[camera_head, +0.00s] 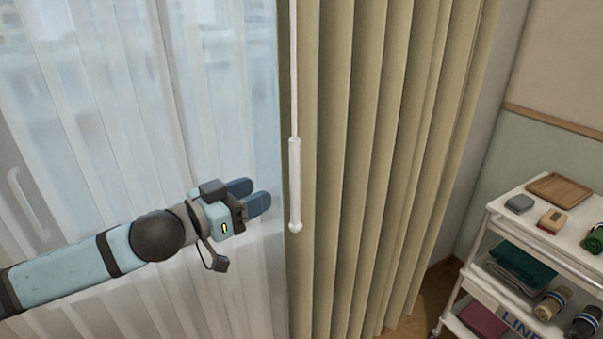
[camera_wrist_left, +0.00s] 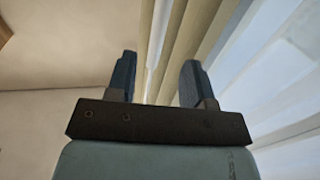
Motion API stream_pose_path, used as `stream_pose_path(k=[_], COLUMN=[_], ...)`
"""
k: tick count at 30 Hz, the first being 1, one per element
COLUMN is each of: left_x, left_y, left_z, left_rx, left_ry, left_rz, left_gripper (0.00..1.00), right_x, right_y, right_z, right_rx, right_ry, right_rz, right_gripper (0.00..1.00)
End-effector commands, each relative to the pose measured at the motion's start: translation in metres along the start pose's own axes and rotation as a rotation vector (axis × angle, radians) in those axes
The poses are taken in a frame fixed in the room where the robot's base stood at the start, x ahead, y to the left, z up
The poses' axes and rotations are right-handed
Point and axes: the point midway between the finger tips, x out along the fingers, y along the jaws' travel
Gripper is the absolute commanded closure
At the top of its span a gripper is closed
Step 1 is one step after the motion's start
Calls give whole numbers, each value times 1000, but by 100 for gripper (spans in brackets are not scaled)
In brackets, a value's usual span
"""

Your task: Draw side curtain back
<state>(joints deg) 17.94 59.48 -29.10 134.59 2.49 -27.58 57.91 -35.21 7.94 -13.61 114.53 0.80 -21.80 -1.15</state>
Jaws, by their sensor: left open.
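The beige side curtain (camera_head: 375,150) hangs in folds to the right of the window. A white wand (camera_head: 294,180) with a thicker handle hangs in front of its left edge. My left gripper (camera_head: 256,195) is open and empty, just left of the wand handle in the picture and apart from it. In the left wrist view the two dark fingers of the left gripper (camera_wrist_left: 158,78) stand apart, with curtain folds (camera_wrist_left: 188,45) beyond them. My right gripper is not in view.
A sheer white curtain (camera_head: 90,150) covers the window at left. A white trolley (camera_head: 491,207) at lower right carries a wooden tray (camera_head: 558,190), small boxes, folded cloths and rolls. Bare wall stands behind it.

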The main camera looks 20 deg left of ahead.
Motion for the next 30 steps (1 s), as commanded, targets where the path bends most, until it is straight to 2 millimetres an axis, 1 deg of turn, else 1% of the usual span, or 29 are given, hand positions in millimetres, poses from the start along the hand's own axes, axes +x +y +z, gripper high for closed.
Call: stream_pose_path(k=[1, 5, 12, 15, 18, 21, 30], left_x=[8, 33, 81, 97, 108, 114, 117], left_y=[1, 0, 0, 1, 0, 0, 0], left_z=[-4, -4, -3, -3, -2, -1, 0], left_rx=[1, 1, 0, 2, 2, 2, 2], left_ry=[4, 4, 2, 2, 1, 0, 0], left_rz=[2, 1, 0, 1, 0, 0, 0], left_gripper=[53, 53, 53, 53, 53, 53, 53], right_x=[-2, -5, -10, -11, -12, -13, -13], right_y=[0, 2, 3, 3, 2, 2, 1], right_z=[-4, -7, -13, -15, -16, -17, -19], right_rx=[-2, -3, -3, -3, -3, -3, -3], right_ry=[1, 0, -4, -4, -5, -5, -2], right_rz=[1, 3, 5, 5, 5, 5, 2], right_gripper=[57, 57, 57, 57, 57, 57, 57])
